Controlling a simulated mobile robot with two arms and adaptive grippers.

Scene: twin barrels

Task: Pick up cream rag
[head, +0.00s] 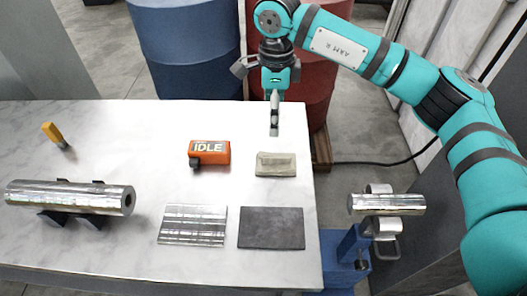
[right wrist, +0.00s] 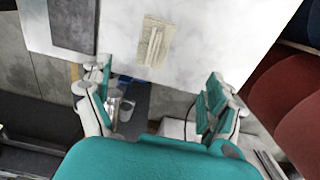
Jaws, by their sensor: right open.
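The cream rag (head: 276,165) lies folded flat on the white marble-topped table (head: 110,150), near its right edge in the head view. In the right wrist view the rag (right wrist: 154,42) shows beyond the fingers, between them and apart from them. My right gripper (head: 273,100) hangs above the far right part of the table, farther back than the rag. Its fingers (right wrist: 155,72) are spread wide with nothing between them. My left gripper is not in view.
An orange IDLE block (head: 209,152) sits left of the rag. A dark plate (head: 271,228) and a shiny plate (head: 193,225) lie nearer. A metal cylinder (head: 70,197) rests on a stand at left. Blue (head: 187,50) and red (head: 314,85) barrels stand behind the table.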

